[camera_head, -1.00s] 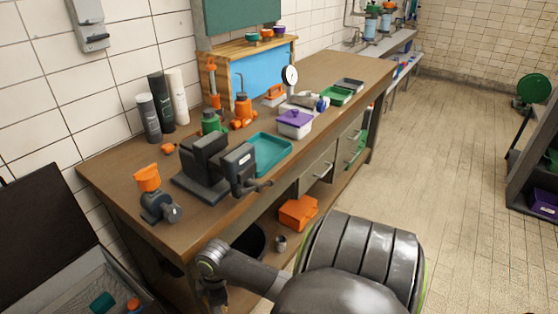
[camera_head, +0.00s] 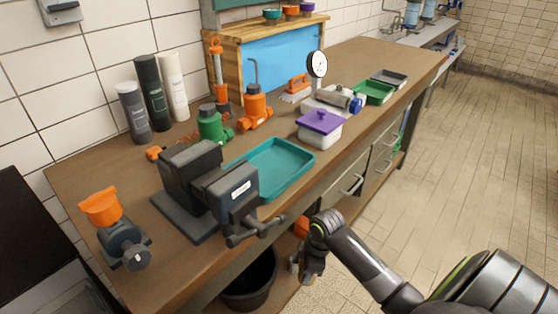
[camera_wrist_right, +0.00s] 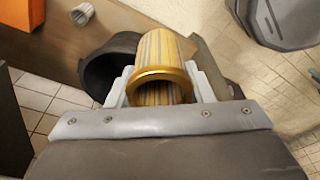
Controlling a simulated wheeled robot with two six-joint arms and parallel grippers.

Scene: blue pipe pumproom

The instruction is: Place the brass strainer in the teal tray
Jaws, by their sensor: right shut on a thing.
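The brass strainer (camera_wrist_right: 160,72) is a gold cylinder with a flared rim, seen in the right wrist view between the two fingers of my right gripper (camera_wrist_right: 162,90), which is shut on it. My left gripper is not in view.
A dark vise (camera_head: 200,190) stands at the bench front, left of the tray. A purple-lidded box (camera_head: 320,128) sits beyond the tray. A black bucket (camera_head: 250,285) is below the bench, also in the wrist view (camera_wrist_right: 103,70). Drawers with handles (camera_head: 352,184) line the front.

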